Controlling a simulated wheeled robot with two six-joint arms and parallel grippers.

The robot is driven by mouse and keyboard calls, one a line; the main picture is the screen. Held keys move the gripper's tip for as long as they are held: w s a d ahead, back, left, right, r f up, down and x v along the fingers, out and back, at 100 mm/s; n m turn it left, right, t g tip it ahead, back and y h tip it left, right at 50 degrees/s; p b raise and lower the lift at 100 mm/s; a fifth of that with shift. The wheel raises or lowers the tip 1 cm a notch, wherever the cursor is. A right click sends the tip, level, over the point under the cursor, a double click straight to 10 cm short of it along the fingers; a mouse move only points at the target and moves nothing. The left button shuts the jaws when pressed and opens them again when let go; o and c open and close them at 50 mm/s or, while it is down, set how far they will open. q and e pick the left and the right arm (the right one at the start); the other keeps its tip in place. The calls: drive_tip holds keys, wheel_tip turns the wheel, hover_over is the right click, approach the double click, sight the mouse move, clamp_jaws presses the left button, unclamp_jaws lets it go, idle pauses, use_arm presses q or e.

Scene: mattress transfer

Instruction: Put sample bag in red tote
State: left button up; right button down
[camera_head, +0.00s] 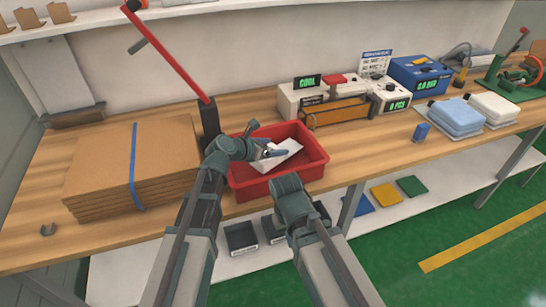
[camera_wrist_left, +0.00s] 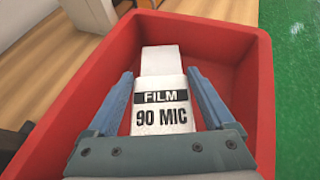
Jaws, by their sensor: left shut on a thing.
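The red tote (camera_head: 250,188) is on the wooden bench in front of me. A white bag (camera_head: 287,155) labelled "FILM 90 MIC" is at the tote, and it shows in the left wrist view (camera_wrist_left: 160,118) over the tote's inside. My left gripper (camera_head: 268,151) is shut on the bag, with one finger along each side. In the left wrist view the tote's red walls (camera_wrist_left: 70,95) surround the bag. I cannot tell whether the bag touches the tote floor. My right arm's end is just in front of the tote, and its fingers do not show.
A stack of cardboard sheets (camera_head: 105,175) with a blue strap lies left of the tote. A red-handled lever tool (camera_head: 175,60) stands behind it. A sealer (camera_head: 335,113), a blue scale (camera_head: 419,76) and folded bags (camera_head: 455,118) are to the right.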

use_arm(q)
drive_tip(key=shift+f+b, duration=1.2)
drive_tip(key=shift+f, duration=0.4)
drive_tip(key=shift+f, duration=0.2)
drive_tip(key=o, duration=1.2)
drive_tip(key=shift+r, duration=0.1)
